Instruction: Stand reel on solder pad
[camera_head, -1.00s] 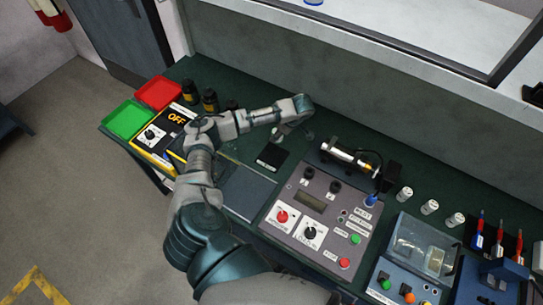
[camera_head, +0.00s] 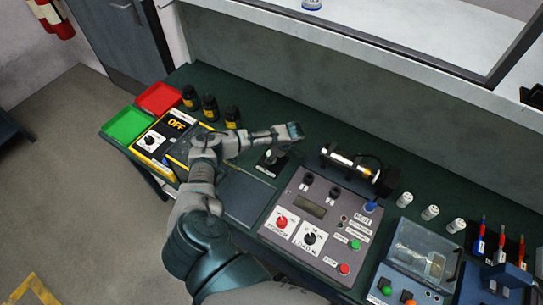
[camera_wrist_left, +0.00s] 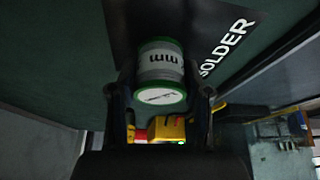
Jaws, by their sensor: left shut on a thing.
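The reel (camera_wrist_left: 160,68), a white spool with green rims and dark print, sits between the two fingers of my left gripper (camera_wrist_left: 162,92) in the left wrist view. The left gripper (camera_head: 272,154) is shut on it and points down at the black solder pad (camera_head: 265,167) in the head view. The pad's white SOLDER lettering shows beside the reel in the wrist view, where the dark pad (camera_wrist_left: 205,30) lies behind the reel. I cannot tell whether the reel touches the pad. My right gripper is not in view.
A grey control panel (camera_head: 317,228) with knobs and buttons stands right of the pad. A metal cylinder on a stand (camera_head: 345,165) is behind it. Black bottles (camera_head: 209,107), a yellow meter (camera_head: 155,138), and red (camera_head: 158,98) and green (camera_head: 127,124) trays are to the left.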

